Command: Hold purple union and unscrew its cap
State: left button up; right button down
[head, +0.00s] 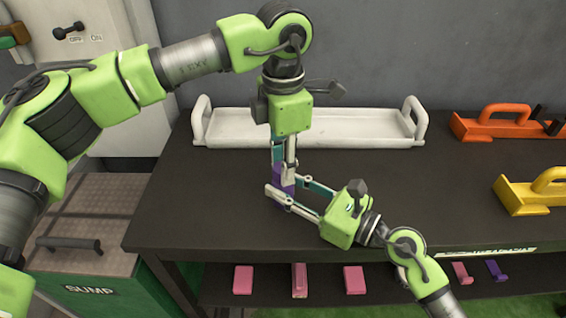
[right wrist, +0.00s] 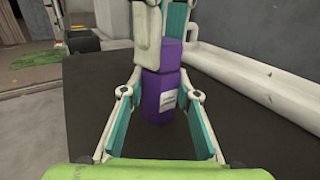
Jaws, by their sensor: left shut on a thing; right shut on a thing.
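The purple union (head: 282,180) stands upright on the dark table, mostly covered by my grippers in the head view. In the right wrist view its wider lower body (right wrist: 158,88) carries a small white label, and a narrower purple upper part, which looks like the cap (right wrist: 172,52), sits on it. My left gripper (head: 283,170) comes down from above and is shut on the upper part. My right gripper (head: 279,186) reaches in from the right and is shut on the lower body, with one finger on each side. Whether the cap is loosened cannot be told.
A long white tray (head: 310,140) with end handles lies along the back of the table. An orange handled tool (head: 490,127) and a yellow one (head: 525,200) lie at the right. Pink blocks (head: 354,279) sit on the lower shelf. The table's left front (head: 190,225) is clear.

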pick_arm(q)
jog(key=shift+n, duration=0.5)
jog(key=n, duration=0.6)
jog(key=n, duration=0.6)
dwell(0.5)
jog(key=shift+n, duration=0.7)
jog(key=shift+r, duration=1.6)
